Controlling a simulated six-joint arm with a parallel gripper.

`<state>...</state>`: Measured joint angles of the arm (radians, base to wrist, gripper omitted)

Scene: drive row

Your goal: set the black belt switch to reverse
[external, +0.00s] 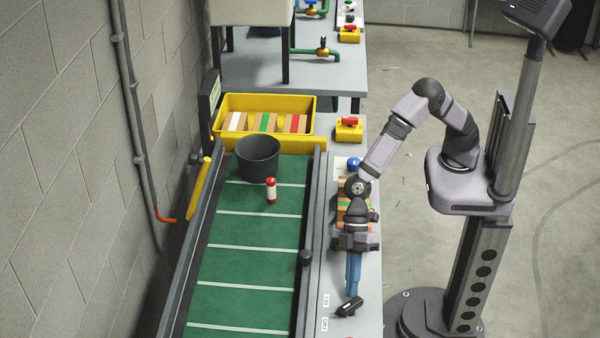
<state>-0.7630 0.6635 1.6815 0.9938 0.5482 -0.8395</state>
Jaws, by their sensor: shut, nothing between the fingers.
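The black belt switch (349,307) sits on the grey side bench at the front, right of the conveyor. Its handle lies aslant, from lower left to upper right in the picture. Two small white labels lie left of it, an upper one (326,300) and a lower one (324,324); their lettering is too small to read surely. Which label the switch is set to I cannot tell. My gripper (353,291) points down with its blue fingers shut and empty, just behind or above the switch. Whether the fingertips touch it I cannot tell.
The green conveyor belt (245,264) carries a dark bucket (258,158) and a red-and-white bottle (271,191). A yellow crate (265,101) with parcels stands at its far end. A yellow box with a red switch (349,129) and a blue knob (353,163) are behind my gripper.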

